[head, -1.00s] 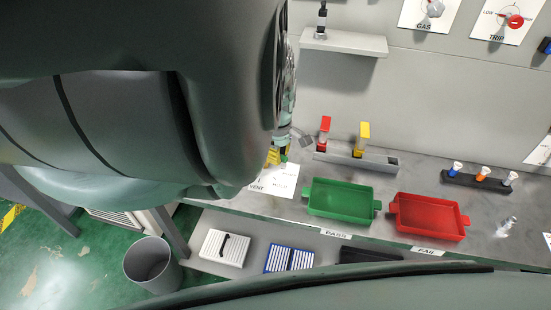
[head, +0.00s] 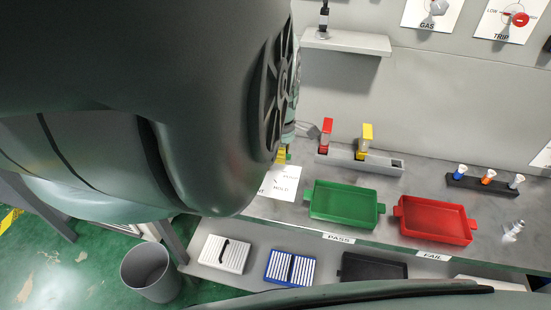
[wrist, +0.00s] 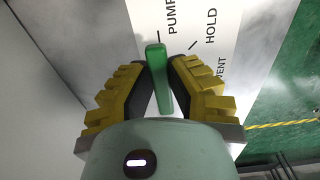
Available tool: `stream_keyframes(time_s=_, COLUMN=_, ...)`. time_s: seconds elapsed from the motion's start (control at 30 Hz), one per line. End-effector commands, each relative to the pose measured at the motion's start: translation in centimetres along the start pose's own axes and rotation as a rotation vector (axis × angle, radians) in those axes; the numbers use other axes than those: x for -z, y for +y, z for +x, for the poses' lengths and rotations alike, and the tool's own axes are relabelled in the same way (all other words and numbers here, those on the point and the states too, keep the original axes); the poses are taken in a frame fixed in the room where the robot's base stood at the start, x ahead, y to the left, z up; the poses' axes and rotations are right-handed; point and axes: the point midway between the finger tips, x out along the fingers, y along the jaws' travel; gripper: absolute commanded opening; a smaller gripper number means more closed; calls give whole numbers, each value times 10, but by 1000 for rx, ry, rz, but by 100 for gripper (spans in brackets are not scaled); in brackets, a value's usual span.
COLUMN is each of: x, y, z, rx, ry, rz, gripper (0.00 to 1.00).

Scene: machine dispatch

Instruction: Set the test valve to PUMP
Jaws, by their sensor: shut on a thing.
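The test valve's green handle (wrist: 158,80) stands between the two fingers of my gripper (wrist: 160,66) in the wrist view. The yellow fingers with dark pads are shut on it. The handle's far end lies close to the tick beside PUMP. The HOLD tick is off to its right. The white valve card (wrist: 205,35) reads PUMP, HOLD and VENT, with VENT partly hidden by a finger. In the head view the card (head: 283,184) lies on the bench, partly behind my arm. My arm hides the handle there, and only a bit of yellow finger shows.
A green tray (head: 343,205) marked PASS and a red tray (head: 436,220) marked FAIL sit right of the card. A grey rack (head: 345,160) with red and yellow pieces stands behind. A bin (head: 150,272) is on the floor at lower left.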

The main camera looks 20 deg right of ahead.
Motion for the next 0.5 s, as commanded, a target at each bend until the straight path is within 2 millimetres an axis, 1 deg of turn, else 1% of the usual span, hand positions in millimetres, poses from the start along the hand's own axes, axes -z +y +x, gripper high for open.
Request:
stream_keyframes(time_s=0.07, x=0, y=1, z=0, rx=-5, ry=0, rz=-2, gripper=0)
stream_keyframes(time_s=0.1, x=0, y=1, z=0, rx=-5, ry=0, rz=-2, gripper=20)
stream_keyframes(time_s=0.3, x=0, y=1, z=0, rx=-3, ry=0, rz=-1, gripper=40)
stream_keyframes(time_s=0.4, x=0, y=1, z=0, rx=-3, ry=0, rz=-1, gripper=48)
stream_keyframes(time_s=0.5, x=0, y=0, z=0, rx=-2, ry=0, rz=0, gripper=48)
